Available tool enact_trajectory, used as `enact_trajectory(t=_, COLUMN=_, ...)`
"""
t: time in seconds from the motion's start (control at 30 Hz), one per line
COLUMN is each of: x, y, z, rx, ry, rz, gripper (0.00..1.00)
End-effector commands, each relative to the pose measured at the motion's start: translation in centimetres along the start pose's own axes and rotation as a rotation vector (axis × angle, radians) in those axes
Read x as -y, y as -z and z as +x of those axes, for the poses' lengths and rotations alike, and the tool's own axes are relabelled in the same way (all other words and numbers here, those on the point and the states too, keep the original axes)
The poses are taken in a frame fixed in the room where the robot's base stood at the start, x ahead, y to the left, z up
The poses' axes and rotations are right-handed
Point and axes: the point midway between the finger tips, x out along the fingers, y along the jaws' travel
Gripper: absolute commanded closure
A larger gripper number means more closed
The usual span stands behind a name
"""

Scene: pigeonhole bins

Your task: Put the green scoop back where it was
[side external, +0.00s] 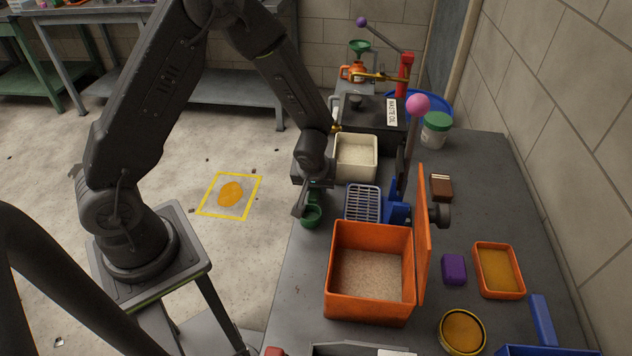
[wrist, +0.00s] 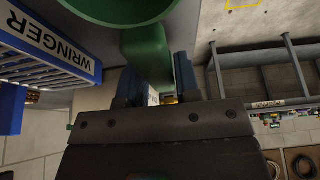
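The green scoop (side external: 311,216) is at the left edge of the bench in the side view, beside the wringer. In the wrist view its round cup (wrist: 118,8) is at the top, and its handle (wrist: 147,50) runs down between the blue fingertips. My gripper (side external: 303,206) points down at the scoop and appears shut on the handle; in the wrist view the fingers (wrist: 155,80) sit on both sides of it. I cannot tell whether the scoop touches the bench. The cup's inside is hidden in the wrist view.
An orange bin (side external: 341,311) of pale grains with its lid (side external: 422,235) raised stands in front of the blue wringer (side external: 397,213). A cream bin (side external: 341,176) of white material and a black waste oil box (side external: 365,115) stand behind. A purple block (side external: 454,269) lies right.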

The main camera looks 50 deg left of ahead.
Motion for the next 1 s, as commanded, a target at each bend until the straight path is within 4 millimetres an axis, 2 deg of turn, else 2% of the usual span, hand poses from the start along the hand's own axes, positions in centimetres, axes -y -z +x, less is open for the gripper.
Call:
enact_trajectory(t=0.03, x=0.0, y=0.0, z=0.0, rx=0.000, ry=0.000, rz=0.000, gripper=0.65)
enact_trajectory(t=0.2, x=0.0, y=0.0, z=0.0, rx=0.000, ry=0.000, rz=0.000, gripper=0.50)
enact_trajectory(t=0.53, x=0.0, y=0.2, z=-0.6, rx=-0.002, ry=-0.001, rz=-0.002, gripper=0.50)
enact_trajectory(t=0.67, x=0.0, y=0.2, z=-2.4, rx=-0.004, ry=-0.002, rz=-0.002, gripper=0.50)
enact_trajectory(t=1.0, x=-0.1, y=0.2, z=-9.1, rx=-0.005, ry=-0.003, rz=-0.002, gripper=0.50)
